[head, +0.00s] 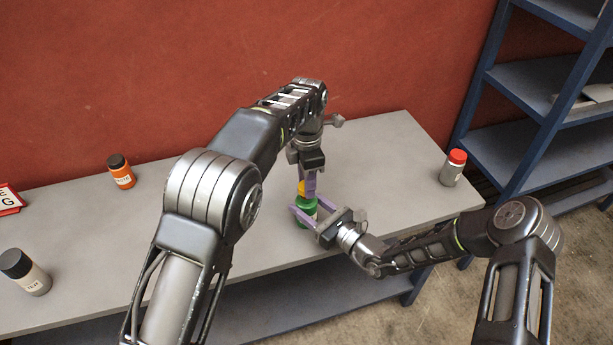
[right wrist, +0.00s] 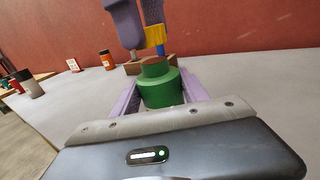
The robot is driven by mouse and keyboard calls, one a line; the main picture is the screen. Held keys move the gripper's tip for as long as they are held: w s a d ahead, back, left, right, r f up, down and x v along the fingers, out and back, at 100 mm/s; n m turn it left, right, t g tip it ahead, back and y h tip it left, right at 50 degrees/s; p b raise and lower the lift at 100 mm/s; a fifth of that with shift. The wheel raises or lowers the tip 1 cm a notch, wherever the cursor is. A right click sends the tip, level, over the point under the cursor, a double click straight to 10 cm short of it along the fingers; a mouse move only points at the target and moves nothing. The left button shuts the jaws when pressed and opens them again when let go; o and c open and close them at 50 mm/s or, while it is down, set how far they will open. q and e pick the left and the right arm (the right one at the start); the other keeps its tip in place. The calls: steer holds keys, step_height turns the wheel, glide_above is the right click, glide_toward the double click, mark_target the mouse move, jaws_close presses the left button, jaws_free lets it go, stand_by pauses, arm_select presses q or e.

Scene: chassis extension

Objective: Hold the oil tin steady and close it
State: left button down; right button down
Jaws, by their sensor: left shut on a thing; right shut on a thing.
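The oil tin appears to be the green tin (head: 306,221), upright on the grey table; in the right wrist view it is a wide green body (right wrist: 160,88) with a narrower top. My right gripper (head: 310,212) is shut around its body, one purple finger on each side. My left gripper (head: 305,190) points down just above the tin, shut on a small yellow piece (head: 301,187), perhaps the cap. The yellow piece (right wrist: 155,37) shows above and behind the tin in the right wrist view. I cannot tell whether it touches the tin's top.
An orange jar (head: 122,175), a dark-lidded white jar (head: 30,278) and a red box (head: 9,199) stand to the left on the table (head: 395,150). A red-capped jar (head: 453,167) stands at the right end. A blue shelf (head: 525,120) is beyond.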

arm_select(q)
steer(key=shift+f, duration=0.1)
stand_by(0.7)
steer(key=shift+f, duration=0.8)
steer(key=shift+f, duration=0.55)
stand_by(0.4)
